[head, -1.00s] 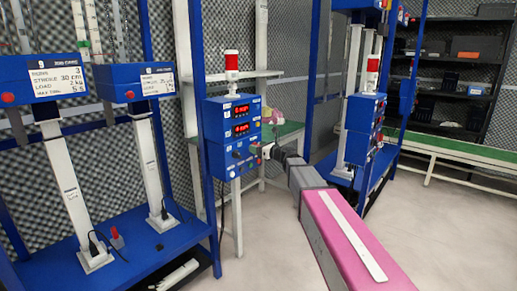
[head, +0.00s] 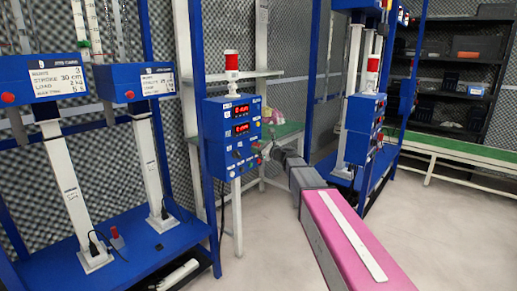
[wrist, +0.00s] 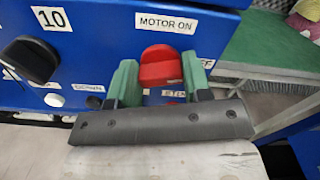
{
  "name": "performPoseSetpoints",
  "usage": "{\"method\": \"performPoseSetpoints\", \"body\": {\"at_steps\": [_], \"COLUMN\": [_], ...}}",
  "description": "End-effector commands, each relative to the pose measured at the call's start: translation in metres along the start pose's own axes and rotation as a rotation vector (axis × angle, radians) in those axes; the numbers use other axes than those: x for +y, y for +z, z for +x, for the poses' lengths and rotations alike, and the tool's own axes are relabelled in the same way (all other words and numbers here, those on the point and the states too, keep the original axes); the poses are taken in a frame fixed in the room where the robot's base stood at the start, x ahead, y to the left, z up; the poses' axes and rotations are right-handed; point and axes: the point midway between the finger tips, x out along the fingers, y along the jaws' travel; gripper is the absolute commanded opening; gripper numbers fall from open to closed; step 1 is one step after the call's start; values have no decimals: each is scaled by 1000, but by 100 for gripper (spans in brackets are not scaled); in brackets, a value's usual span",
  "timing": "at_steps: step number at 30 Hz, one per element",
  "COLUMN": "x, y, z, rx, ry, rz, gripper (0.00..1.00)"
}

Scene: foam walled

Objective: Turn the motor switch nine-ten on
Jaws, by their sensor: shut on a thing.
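The motor switch is a red knob (wrist: 160,65) under a "MOTOR ON" label, on the blue control box (wrist: 100,20). My gripper (wrist: 159,76) has its green fingers on the left and right sides of the red knob and is shut on it. The knob's exact turn angle is hard to tell. In the head view my gripper (head: 267,150) reaches the lower right of the blue control box (head: 230,165), which has two lit red displays and a red lamp on top. The knob is too small to make out there.
A black knob (wrist: 32,60) under a "10" label is left of the red one. A blue post (head: 196,110) stands beside the box. A blue rig (head: 130,250) with two white columns fills the left. A green-topped table (wrist: 265,45) is behind, and the floor (head: 430,230) at right is clear.

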Motion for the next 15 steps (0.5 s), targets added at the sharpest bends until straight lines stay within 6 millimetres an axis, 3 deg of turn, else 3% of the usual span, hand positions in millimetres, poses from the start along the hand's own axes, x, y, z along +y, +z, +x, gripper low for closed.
{"method": "performPoseSetpoints", "body": {"at_steps": [15], "x": [2], "y": [-1], "z": [0], "rx": [1], "ry": [0], "rz": [-493], "gripper": [21]}}
